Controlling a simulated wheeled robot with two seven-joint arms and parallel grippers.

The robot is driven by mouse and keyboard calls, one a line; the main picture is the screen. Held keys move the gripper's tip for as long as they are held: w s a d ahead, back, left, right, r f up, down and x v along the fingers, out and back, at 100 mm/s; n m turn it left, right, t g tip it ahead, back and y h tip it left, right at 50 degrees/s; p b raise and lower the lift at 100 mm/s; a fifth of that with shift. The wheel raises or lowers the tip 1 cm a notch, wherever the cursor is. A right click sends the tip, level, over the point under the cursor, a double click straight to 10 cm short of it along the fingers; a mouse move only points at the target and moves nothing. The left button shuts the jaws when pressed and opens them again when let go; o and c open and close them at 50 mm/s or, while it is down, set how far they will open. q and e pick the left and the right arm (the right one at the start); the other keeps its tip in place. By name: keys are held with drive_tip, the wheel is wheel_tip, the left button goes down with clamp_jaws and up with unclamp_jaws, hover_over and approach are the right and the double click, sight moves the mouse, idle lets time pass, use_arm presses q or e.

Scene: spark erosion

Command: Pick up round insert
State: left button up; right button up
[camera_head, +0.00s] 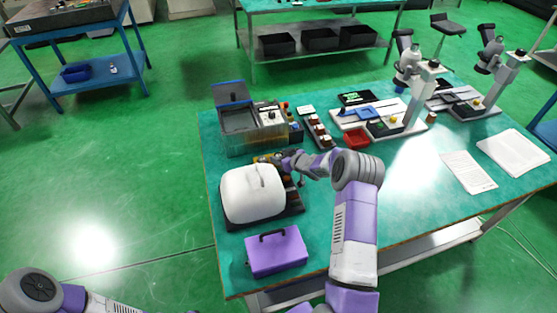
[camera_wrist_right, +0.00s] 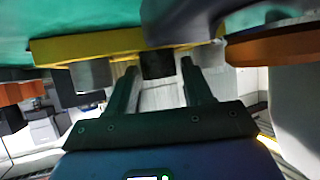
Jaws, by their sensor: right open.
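My right gripper (camera_head: 289,163) reaches in from the right, low over the table, between a white-domed machine and a grey box machine. Its two fingers (camera_wrist_right: 158,66) show open in the right wrist view. A small dark piece (camera_wrist_right: 157,65) sits between or just beyond the fingertips, at a yellow-edged holder (camera_wrist_right: 95,45). I cannot tell whether it touches the fingers. A grey rounded piece (camera_wrist_right: 90,74) is at the same holder, left of the fingers. I cannot tell which piece is the round insert. In the head view the gripper and small size hide these pieces.
The white-domed machine (camera_head: 252,194) stands close in front of my gripper, the grey box machine (camera_head: 252,130) just behind. A purple toolbox (camera_head: 276,252) is at the table's near left corner. Microscope stands (camera_head: 408,85) are farther right.

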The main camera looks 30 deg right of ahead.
clamp_jaws()
drive_tip(key=shift+r, duration=0.1)
